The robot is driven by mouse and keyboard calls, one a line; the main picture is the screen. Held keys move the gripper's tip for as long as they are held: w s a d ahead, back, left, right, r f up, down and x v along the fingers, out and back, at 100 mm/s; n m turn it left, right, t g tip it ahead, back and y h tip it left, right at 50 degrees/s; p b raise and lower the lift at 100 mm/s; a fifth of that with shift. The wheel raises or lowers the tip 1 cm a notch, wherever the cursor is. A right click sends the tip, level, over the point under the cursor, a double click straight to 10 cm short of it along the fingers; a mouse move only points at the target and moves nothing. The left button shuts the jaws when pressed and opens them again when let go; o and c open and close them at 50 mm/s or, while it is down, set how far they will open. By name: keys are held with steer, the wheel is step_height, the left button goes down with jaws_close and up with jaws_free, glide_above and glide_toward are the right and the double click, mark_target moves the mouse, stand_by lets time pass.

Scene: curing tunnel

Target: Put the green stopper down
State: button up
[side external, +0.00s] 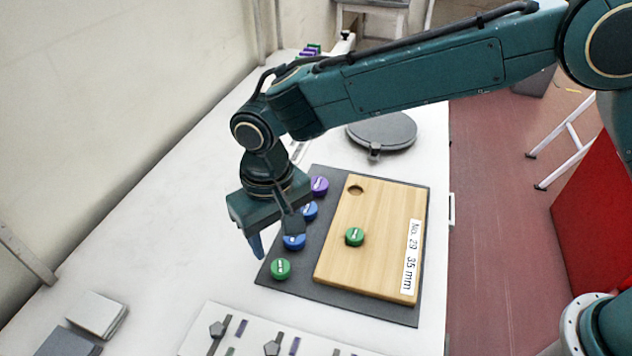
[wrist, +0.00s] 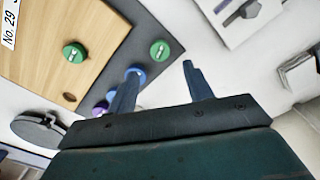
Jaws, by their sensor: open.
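One green stopper (side external: 354,236) sits on the wooden board (side external: 376,205), near its middle; it also shows in the wrist view (wrist: 75,52). A second green stopper (side external: 280,268) sits on the dark mat (side external: 350,303) at the near left corner, and in the wrist view (wrist: 160,50) it is just beyond my fingertips. My gripper (side external: 275,240) is open, with nothing between its fingers. It is above the mat's left edge, beside the row of stoppers. In the wrist view its fingers (wrist: 158,78) stand wide apart. The board has an empty round hole (side external: 356,189) near its far end.
A round grey lid-like object (side external: 382,130) lies behind. A white panel with sliders (side external: 255,335) is in front.

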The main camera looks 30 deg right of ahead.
steer(key=shift+r, duration=2.4)
steer(key=s+d+r+t, duration=0.1)
steer(key=s+d+r, duration=0.1)
steer(key=d+r, duration=0.45)
steer(key=s+d+r+m+t+y, duration=0.1)
steer(key=d+r, duration=0.2)
steer(key=d, duration=0.6)
steer(key=s+d+r+t, duration=0.1)
steer(key=s+d+r, duration=0.1)
steer(key=d+r, duration=0.45)
steer(key=s+d+f+m+t+h, duration=0.1)
steer(key=s+d+f+t, duration=0.1)
steer(key=s+d, duration=1.3)
steer(key=shift+s+d+f+t, duration=0.15)
steer(key=shift+s+f+t, duration=0.15)
steer(key=shift+s+f, duration=0.55)
